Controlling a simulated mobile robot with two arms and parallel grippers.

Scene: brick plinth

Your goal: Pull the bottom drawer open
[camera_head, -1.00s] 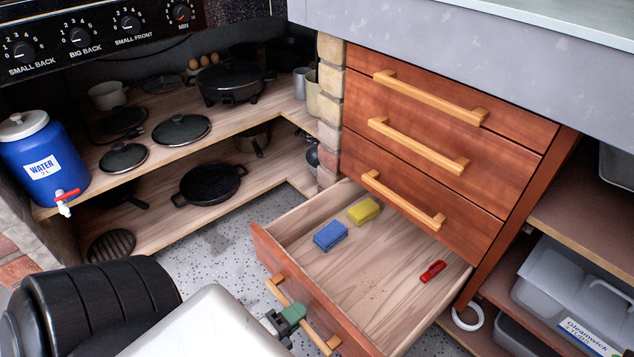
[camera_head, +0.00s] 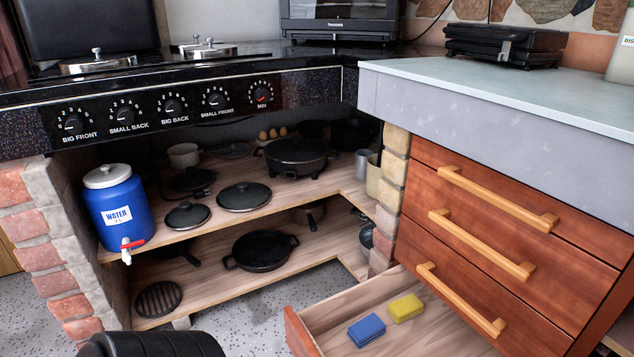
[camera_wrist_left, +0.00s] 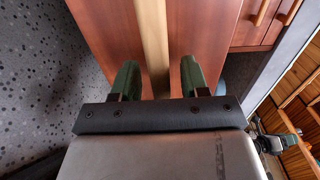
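The bottom drawer (camera_head: 345,297) stands pulled out from the red-brown wooden cabinet (camera_head: 420,240), in the lower right of the head view. A blue sponge (camera_head: 366,330) and a yellow sponge (camera_head: 405,308) lie in it. Its front is mostly cut off by the picture's edge. In the left wrist view, the drawer's pale wooden handle (camera_wrist_left: 153,45) runs between the two green fingers of my left gripper (camera_wrist_left: 160,80). The fingers are apart, with gaps either side of the handle. A small grey and green piece at the right looks like my right gripper (camera_wrist_left: 280,140); its fingers are unclear.
Closed drawers with wooden handles (camera_head: 480,245) sit above the open one. Shelves at the left hold a blue water container (camera_head: 118,215) and several pans (camera_head: 262,250). Speckled floor (camera_head: 235,320) is clear before the shelves. A grey countertop (camera_head: 530,95) overhangs the cabinet.

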